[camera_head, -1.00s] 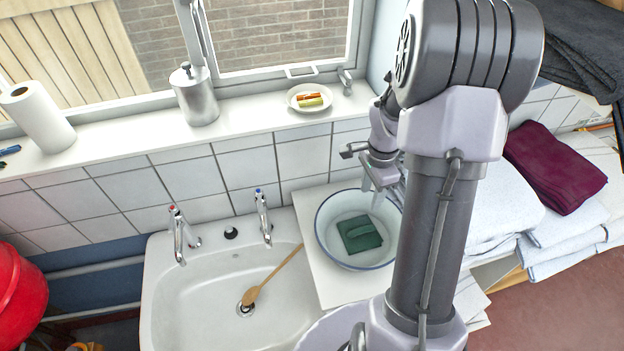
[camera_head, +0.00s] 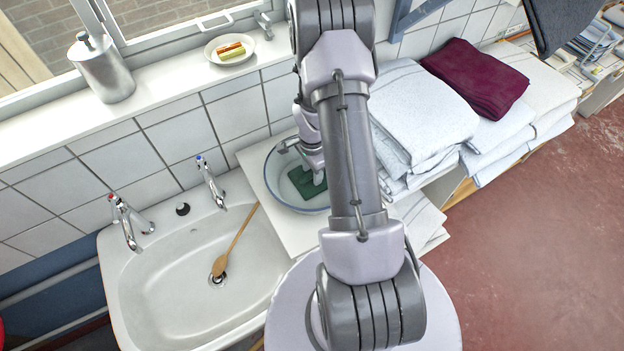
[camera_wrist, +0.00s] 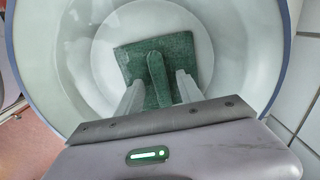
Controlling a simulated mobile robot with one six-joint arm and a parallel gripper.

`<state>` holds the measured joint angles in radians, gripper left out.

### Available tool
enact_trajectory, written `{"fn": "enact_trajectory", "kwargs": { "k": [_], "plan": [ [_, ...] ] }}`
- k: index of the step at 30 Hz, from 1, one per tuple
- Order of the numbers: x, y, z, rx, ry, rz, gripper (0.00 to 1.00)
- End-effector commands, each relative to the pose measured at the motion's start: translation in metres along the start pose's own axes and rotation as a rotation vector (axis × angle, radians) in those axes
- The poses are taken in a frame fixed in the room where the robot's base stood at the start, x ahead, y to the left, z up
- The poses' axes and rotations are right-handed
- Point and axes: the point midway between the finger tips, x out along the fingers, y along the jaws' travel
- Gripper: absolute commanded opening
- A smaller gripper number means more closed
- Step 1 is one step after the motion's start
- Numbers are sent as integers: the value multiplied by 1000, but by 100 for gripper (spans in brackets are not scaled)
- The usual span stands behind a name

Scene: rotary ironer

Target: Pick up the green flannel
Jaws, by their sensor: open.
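The green flannel (camera_head: 300,181) lies folded in the bottom of a white basin with a blue rim (camera_head: 280,203). In the wrist view the flannel (camera_wrist: 190,52) shows a raised fold (camera_wrist: 158,78) along its middle. My gripper (camera_wrist: 158,88) is open, with one finger on each side of this fold. The fingertips are over or at the flannel; I cannot tell whether they touch it. In the head view my gripper (camera_head: 318,178) reaches down into the basin, and my arm hides the basin's right part.
The basin stands on a white board (camera_head: 252,165) beside the sink (camera_head: 160,290), which holds a wooden spoon (camera_head: 238,238). White towels (camera_head: 425,105) and a maroon towel (camera_head: 475,78) are stacked to the right. The tiled wall (camera_head: 180,135) rises behind.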

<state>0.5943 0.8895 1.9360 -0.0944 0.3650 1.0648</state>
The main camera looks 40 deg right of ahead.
Motion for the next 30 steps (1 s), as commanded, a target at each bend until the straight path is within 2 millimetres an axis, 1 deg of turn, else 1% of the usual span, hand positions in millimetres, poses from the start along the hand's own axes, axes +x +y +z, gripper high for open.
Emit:
{"fn": "enact_trajectory", "kwargs": {
  "k": [1,2,6,8,9,17,19,20,27,30],
  "plan": [
    [0,0,0,0,0,0,44],
    [0,0,0,0,0,0,42],
    [0,0,0,0,0,0,14],
    [-1,0,0,0,0,0,2],
    [-1,0,0,0,0,0,0],
    [-1,0,0,0,0,0,0],
    [-6,0,0,0,0,-1,0],
    [-10,-1,0,0,1,-2,0],
    [-74,-1,0,-1,1,-4,0],
    [-92,-1,0,1,0,-2,0]
  ]
}}
